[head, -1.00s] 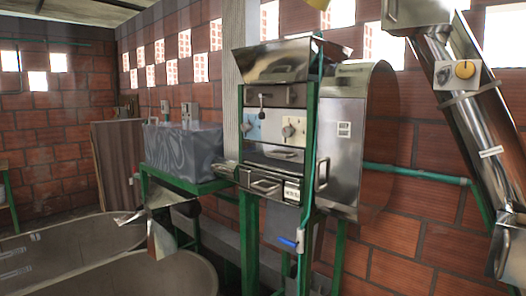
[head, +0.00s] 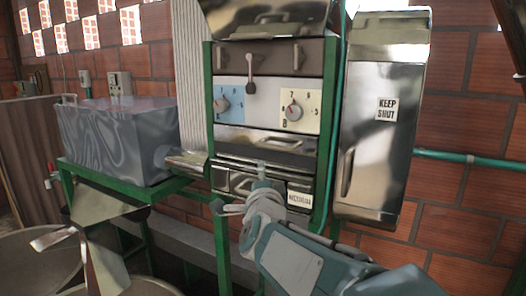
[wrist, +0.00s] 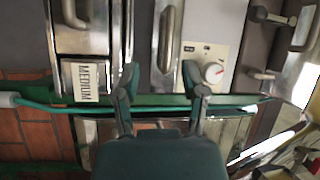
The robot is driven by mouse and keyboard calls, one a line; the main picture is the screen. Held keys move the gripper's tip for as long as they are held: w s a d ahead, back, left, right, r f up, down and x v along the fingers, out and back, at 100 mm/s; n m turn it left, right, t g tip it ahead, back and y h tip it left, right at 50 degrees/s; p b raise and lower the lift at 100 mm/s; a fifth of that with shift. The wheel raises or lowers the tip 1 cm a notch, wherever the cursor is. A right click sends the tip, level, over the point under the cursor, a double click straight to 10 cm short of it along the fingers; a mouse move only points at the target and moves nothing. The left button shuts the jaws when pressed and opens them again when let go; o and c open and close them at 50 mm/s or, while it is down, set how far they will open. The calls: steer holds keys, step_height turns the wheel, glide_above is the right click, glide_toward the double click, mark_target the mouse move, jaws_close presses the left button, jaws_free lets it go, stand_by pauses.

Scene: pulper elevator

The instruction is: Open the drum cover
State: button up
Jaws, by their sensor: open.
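No part is labelled as the drum cover. A shiny tall cover (head: 376,150) marked KEEP SHUT hangs closed at the right of the machine, with a vertical handle (head: 347,172) on its left edge. A flat metal panel (head: 232,137) with a handle (head: 285,143) spans the machine's front; that handle also shows in the wrist view (wrist: 166,40). Below it is a panel labelled MEDIUM (head: 299,198), its label also in the wrist view (wrist: 86,82). My gripper (head: 250,190) is open and empty in front of these panels; in the wrist view its fingers (wrist: 165,88) overlap the green frame post.
Two dials (head: 292,111) and a lever (head: 250,80) sit above the panels. A green post (head: 330,120) stands between panels and tall cover. A grey motor box (head: 115,135) stands left, a green pipe (head: 470,158) runs right, and round tanks (head: 125,285) lie low left.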

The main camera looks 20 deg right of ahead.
mark_target(272, 148)
steer(key=w+d+r+m, duration=0.1)
steer(key=w+d, duration=0.1)
steer(key=w, duration=0.1)
steer(key=w+d+r+h, duration=0.1)
steer(key=w+d, duration=0.1)
steer(key=w, duration=0.2)
steer(key=w+d+r+m+h, duration=0.1)
steer(key=w+d, duration=0.2)
steer(key=shift+w+d+m, duration=0.1)
steer(key=shift+w+m, duration=0.05)
steer(key=shift+m, duration=0.15)
steer(key=shift+c, duration=0.2)
jaws_close()
